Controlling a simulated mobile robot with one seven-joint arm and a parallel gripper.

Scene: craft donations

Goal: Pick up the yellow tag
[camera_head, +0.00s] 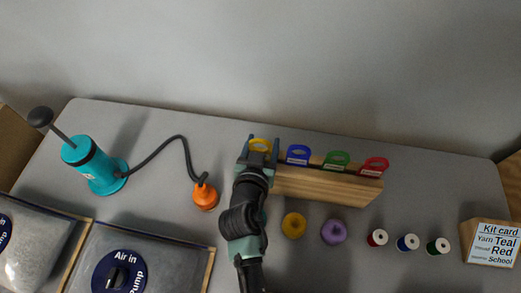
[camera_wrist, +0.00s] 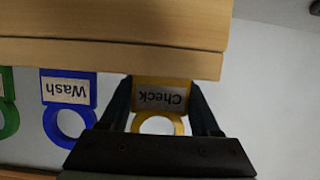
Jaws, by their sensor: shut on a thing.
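The yellow tag (camera_wrist: 139,93), with a ring end and a label reading "Check", is between the two fingers of my gripper (camera_wrist: 163,108) in the wrist view. The fingers are shut on its sides. In the head view the yellow tag (camera_head: 260,144) shows at the left end of a wooden rack (camera_head: 315,184), with my gripper (camera_head: 259,150) over it and partly hiding it. The tag's edge meets the wooden block in the wrist view; I cannot tell whether it still rests in the rack.
Blue (camera_head: 298,154), green (camera_head: 336,160) and red (camera_head: 374,167) tags stand along the rack to the right. Yellow (camera_head: 294,225) and purple (camera_head: 334,231) yarn rolls and several spools lie in front. A teal pump (camera_head: 92,165) with an orange end (camera_head: 205,196) stands left.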

